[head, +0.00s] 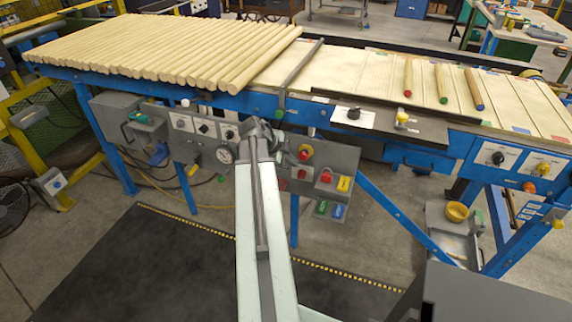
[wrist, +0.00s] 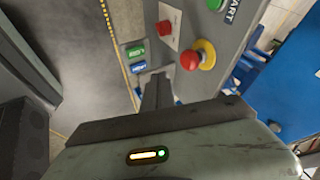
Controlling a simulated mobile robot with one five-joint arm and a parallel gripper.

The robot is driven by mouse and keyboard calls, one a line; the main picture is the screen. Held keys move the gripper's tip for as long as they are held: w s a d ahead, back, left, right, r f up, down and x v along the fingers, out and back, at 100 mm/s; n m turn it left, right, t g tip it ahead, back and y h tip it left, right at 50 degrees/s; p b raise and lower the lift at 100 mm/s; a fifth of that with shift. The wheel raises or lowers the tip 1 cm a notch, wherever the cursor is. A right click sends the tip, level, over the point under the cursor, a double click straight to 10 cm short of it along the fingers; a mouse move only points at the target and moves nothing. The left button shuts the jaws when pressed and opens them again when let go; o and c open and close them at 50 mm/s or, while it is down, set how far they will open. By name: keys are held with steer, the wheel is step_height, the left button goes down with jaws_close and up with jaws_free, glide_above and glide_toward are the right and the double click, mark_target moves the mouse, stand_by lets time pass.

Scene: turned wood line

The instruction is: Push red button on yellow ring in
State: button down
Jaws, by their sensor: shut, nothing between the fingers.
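The red button (wrist: 189,61) is a round mushroom head standing out from its yellow ring (wrist: 208,52) in the wrist view. In the head view the red button (head: 303,155) sits on the upper left of a grey panel (head: 347,157), just right of my gripper (head: 262,128). In the wrist view my gripper (wrist: 157,88) is shut and empty, with its tip below and left of the red button. A gap shows in the picture between tip and button; I cannot tell the depth between them.
A smaller red button (wrist: 164,28) on a white plate and a green button (wrist: 215,4) are nearby. The blue conveyor frame (head: 262,102) runs above.

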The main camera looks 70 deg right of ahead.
mark_target(301, 154)
steer(key=shift+s+d+f+b, duration=0.1)
steer(key=shift+d+f, duration=0.2)
steer(key=shift+d, duration=0.55)
steer(key=shift+s+d+f+b, duration=0.15)
steer(key=shift+d+f, duration=0.2)
steer(key=shift+d, duration=0.55)
steer(key=shift+s+d+f+b, duration=0.1)
steer(key=shift+d+f, duration=0.2)
steer(key=shift+d, duration=0.55)
steer(key=shift+w+d, duration=0.1)
steer(key=shift+d, duration=0.95)
steer(key=shift+a, duration=0.1)
